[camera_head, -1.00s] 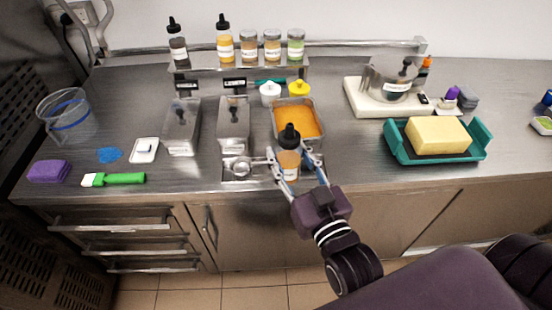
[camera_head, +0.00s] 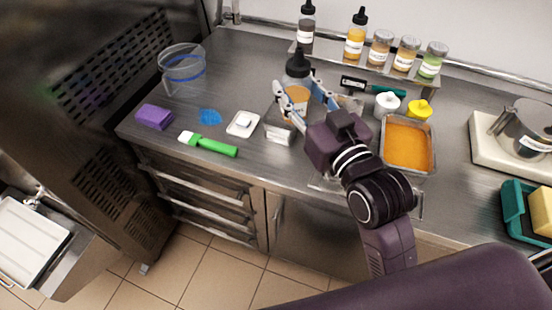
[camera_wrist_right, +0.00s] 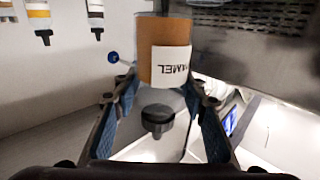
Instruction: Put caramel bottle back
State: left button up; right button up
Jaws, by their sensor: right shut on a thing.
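The caramel bottle (camera_head: 297,92) has a black cap and amber contents. My right gripper (camera_head: 302,97) is shut on it and holds it upright above the metal counter, in front of the rack. In the right wrist view the bottle (camera_wrist_right: 168,50) shows upside down between the fingers, with part of its label reading "AMEL". On the raised rack (camera_head: 395,69) stand a dark-filled bottle (camera_head: 307,28) and a yellow-filled bottle (camera_head: 356,36), both black-capped, with several labelled jars to their right. My left gripper is out of view.
An orange-filled metal pan (camera_head: 407,145) is right of my arm. White (camera_head: 387,104) and yellow (camera_head: 419,109) capped items stand behind it. A clear container (camera_head: 182,70), purple sponge (camera_head: 154,117), green-handled brush (camera_head: 208,144) and small white scale (camera_head: 243,124) lie left. Dark freezer wall at far left.

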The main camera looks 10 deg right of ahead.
notch_tip(320, 180, down, 6)
jog(key=b, duration=0.5)
jog(key=shift+s+f, duration=0.1)
jog(key=shift+f, duration=0.15)
jog(key=shift+f+b, duration=0.45)
jog(key=shift+f, duration=6.15)
jog(key=shift+f, duration=0.2)
jog(key=o, duration=1.2)
